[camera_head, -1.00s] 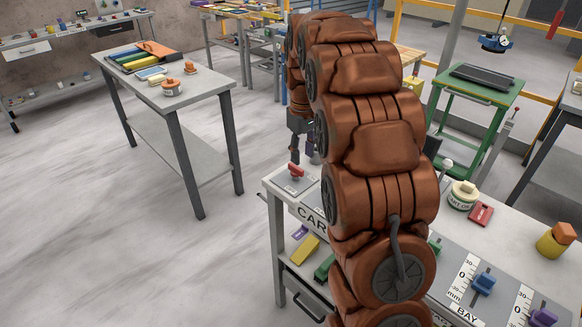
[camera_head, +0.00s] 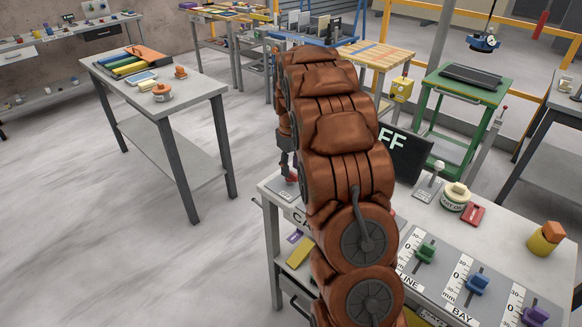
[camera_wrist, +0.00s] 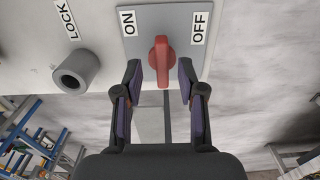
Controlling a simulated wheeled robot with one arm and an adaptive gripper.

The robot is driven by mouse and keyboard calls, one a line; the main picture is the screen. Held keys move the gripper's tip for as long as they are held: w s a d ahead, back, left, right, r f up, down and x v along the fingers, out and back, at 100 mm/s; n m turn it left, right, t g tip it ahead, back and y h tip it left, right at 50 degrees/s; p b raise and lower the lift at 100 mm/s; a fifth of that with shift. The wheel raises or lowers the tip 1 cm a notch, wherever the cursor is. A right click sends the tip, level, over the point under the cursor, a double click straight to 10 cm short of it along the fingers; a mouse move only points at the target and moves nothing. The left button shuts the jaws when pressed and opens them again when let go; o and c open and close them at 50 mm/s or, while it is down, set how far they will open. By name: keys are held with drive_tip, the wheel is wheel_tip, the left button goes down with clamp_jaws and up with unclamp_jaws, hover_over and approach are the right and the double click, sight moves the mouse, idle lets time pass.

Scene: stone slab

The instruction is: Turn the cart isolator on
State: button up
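The cart isolator's red handle (camera_wrist: 162,62) stands on a grey plate (camera_wrist: 143,24) marked ON at left and OFF at right in the wrist view. The handle points straight down the picture, between the two labels. My gripper (camera_wrist: 160,67) is open, with one dark finger on each side of the handle and a gap showing on both sides. In the head view my gripper (camera_head: 288,168) is at the red handle (camera_head: 292,178), on the cart's far left corner. A dark sign (camera_head: 405,153) behind my arm shows "FF"; its left part is hidden.
A grey LOCK post (camera_wrist: 76,72) stands left of the plate in the wrist view. Blue (camera_head: 477,284), green (camera_head: 425,251) and purple (camera_head: 535,315) sliders, a cream jar (camera_head: 456,196) and a red block (camera_head: 471,215) are on the cart. Open floor lies to the left.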

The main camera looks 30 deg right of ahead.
drive_tip(key=shift+w+a+f, duration=0.15)
drive_tip(key=shift+w+f, duration=0.05)
drive_tip(key=shift+f, duration=0.7)
clamp_jaws()
